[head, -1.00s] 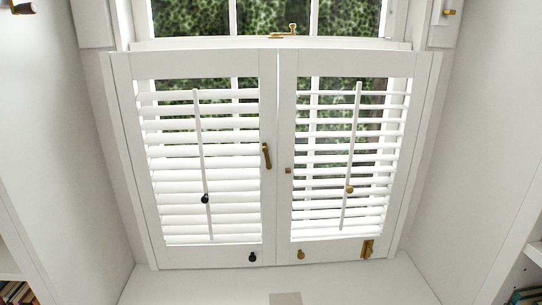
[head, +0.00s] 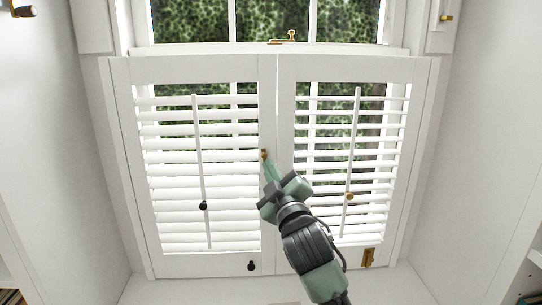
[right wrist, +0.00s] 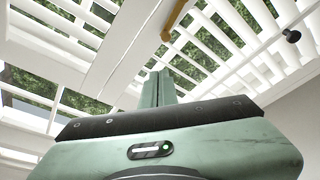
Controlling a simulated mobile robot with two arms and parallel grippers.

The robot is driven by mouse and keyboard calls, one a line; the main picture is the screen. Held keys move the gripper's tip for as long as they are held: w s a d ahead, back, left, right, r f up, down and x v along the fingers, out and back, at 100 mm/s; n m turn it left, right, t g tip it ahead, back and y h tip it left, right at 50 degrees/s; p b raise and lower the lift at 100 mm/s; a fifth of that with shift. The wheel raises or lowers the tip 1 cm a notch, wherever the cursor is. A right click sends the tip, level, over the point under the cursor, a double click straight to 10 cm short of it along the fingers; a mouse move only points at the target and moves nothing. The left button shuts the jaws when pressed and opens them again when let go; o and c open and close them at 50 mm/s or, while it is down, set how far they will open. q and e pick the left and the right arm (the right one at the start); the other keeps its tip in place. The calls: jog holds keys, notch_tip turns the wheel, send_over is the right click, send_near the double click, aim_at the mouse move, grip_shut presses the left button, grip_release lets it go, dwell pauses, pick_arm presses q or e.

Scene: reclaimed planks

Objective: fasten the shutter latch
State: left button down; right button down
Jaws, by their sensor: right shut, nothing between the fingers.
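The shutter latch is a brass bar on the inner stile of the left shutter panel. In the head view its upper end (head: 264,153) shows and the rest is behind my right gripper. In the right wrist view the brass bar (right wrist: 178,18) shows past the fingertips, with clear space between. My right gripper (head: 268,164) is shut and empty, its fingers (right wrist: 158,80) pointing up toward the latch. The left shutter panel (head: 128,120) and right shutter panel (head: 421,120) stand side by side, looking closed. The small brass catch on the right panel is hidden behind my gripper. My left gripper is out of view.
A black knob (head: 203,205) and a brass knob (head: 349,196) sit on the tilt rods. Below are another black knob (head: 251,266) and a brass bolt (head: 369,257). A brass window fastener (head: 285,38) is above. White walls flank the recess.

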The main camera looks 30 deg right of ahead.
jog(key=shift+r, duration=0.25)
